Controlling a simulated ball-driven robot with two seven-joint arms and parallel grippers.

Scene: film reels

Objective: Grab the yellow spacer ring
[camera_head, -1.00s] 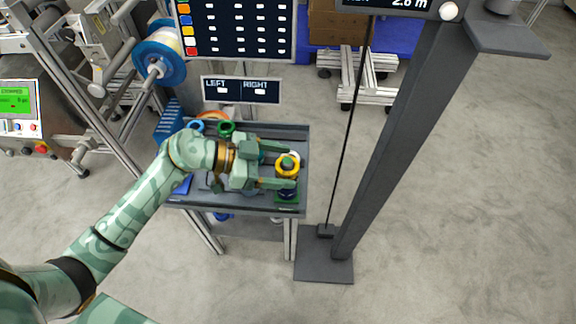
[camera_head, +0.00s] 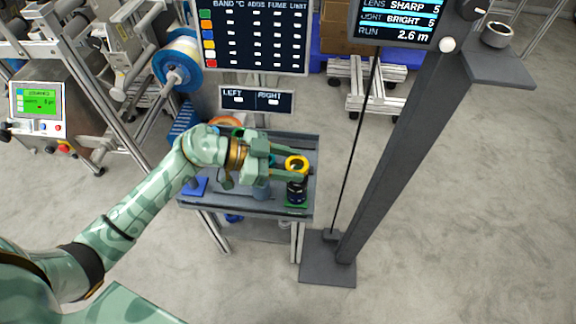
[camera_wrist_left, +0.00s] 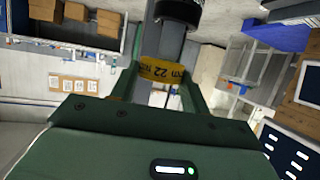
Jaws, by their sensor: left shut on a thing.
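The yellow spacer ring (camera_head: 297,163) is between the fingertips of my left gripper (camera_head: 292,167). In the left wrist view my two green fingers (camera_wrist_left: 160,75) close on its sides, and the yellow ring (camera_wrist_left: 161,71) shows upside-down print that seems to read 22 mm. A black cylindrical stack (camera_head: 297,190) stands upright on a green base just below the ring in the head view. The ring appears held above it, apart. A black cylinder (camera_wrist_left: 179,12) also shows at the top of the left wrist view. My right gripper is in no view.
The grey cart table (camera_head: 247,207) carries the stack near its right edge, with a blue block (camera_head: 193,187) at left. My arm hides much of the table. A dark post (camera_head: 405,130) stands right of the cart. Open floor lies further right.

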